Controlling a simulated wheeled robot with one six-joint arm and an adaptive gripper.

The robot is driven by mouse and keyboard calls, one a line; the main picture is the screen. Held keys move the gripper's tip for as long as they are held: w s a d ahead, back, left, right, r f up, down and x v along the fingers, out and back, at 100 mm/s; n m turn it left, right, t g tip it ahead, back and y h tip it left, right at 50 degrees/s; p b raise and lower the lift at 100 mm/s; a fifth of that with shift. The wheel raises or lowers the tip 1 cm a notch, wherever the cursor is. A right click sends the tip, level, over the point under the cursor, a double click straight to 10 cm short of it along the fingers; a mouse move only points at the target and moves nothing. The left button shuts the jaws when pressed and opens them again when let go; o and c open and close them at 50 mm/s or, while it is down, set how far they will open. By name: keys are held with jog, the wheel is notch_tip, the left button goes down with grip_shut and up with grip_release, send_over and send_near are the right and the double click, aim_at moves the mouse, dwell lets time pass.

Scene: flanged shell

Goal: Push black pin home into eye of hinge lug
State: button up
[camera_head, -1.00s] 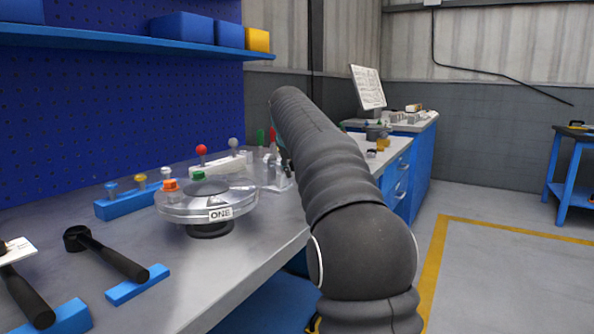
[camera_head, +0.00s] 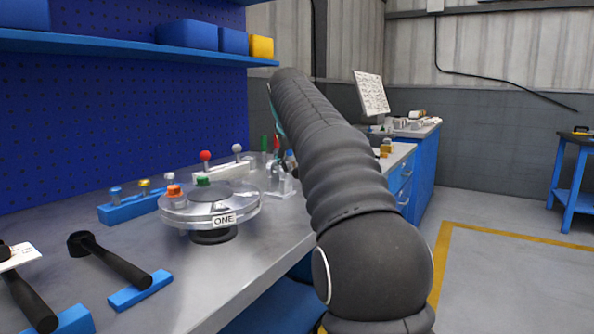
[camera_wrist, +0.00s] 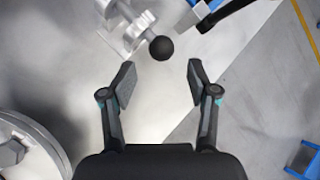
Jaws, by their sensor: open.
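My gripper (camera_wrist: 160,82) is open and empty in the wrist view, its two fingers apart above the grey bench top. A round black knob (camera_wrist: 161,48), which looks like the head of the black pin, lies just beyond the fingertips, roughly centred between them. It sits beside a silver bracket (camera_wrist: 130,27) that looks like the hinge lug. How deep the pin sits in the eye cannot be told. In the head view a metal fixture (camera_head: 279,181) stands behind the round shell, partly hidden by my arm.
The round flanged shell (camera_head: 232,211) labelled ONE stands on the bench; its rim (camera_wrist: 38,140) shows at lower left in the wrist view. Black-handled tools (camera_head: 120,265), a blue pin rack (camera_head: 125,211) and a rack with coloured knobs (camera_head: 222,169) are nearby. Bare bench lies in front.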

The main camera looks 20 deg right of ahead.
jog(key=v, duration=0.6)
